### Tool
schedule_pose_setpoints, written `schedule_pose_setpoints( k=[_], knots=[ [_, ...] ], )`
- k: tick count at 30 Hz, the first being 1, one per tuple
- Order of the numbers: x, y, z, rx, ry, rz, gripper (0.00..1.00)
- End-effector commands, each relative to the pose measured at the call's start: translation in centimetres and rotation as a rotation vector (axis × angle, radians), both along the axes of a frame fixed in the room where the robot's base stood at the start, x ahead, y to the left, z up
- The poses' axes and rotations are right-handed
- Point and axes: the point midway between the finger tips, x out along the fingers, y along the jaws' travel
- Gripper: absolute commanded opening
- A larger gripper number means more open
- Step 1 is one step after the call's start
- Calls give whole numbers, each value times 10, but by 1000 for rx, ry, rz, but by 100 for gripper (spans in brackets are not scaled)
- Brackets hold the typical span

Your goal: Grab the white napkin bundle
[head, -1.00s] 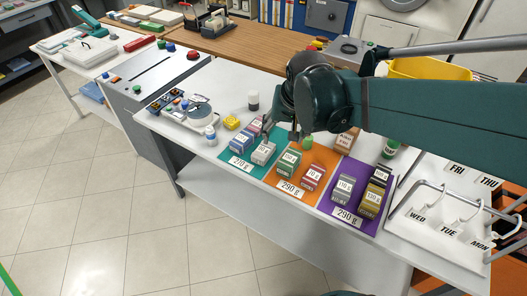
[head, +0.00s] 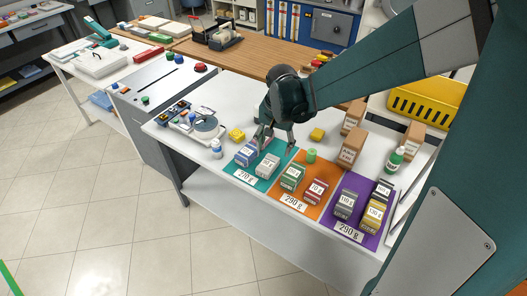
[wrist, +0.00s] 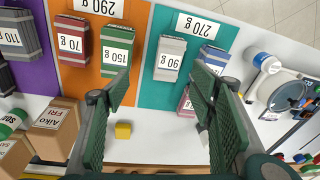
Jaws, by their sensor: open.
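The pale whitish bundle (head: 268,165) lies on the teal mat (head: 281,153) in the head view, beside a blue bundle (head: 246,155). In the wrist view the pale bundle (wrist: 170,58) bears a 90 g label, with the blue bundle (wrist: 214,59) to its right and a pink one (wrist: 186,103) nearby. My gripper (head: 276,147) hangs above the teal mat, just behind the pale bundle in the head view. In the wrist view my gripper (wrist: 161,78) has its fingers wide apart with nothing held between them. The pale bundle shows beyond the gap, apart from both fingers.
Green (head: 292,177) and red (head: 316,191) bundles lie on the orange mat to the right. Grey (head: 343,204) and yellow (head: 375,214) bundles lie on the purple mat. Brown boxes (head: 353,148) stand behind. A round scale (head: 205,125) is at the left. Bare white table shows behind the teal mat.

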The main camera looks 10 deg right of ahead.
Motion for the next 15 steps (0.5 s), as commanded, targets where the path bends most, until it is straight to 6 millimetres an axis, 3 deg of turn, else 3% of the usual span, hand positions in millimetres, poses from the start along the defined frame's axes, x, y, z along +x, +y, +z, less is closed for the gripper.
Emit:
schedule_pose_setpoints(
  k=[15],
  knots=[
    [38, 10, -58, 5, 109, -129, 55]
  ],
)
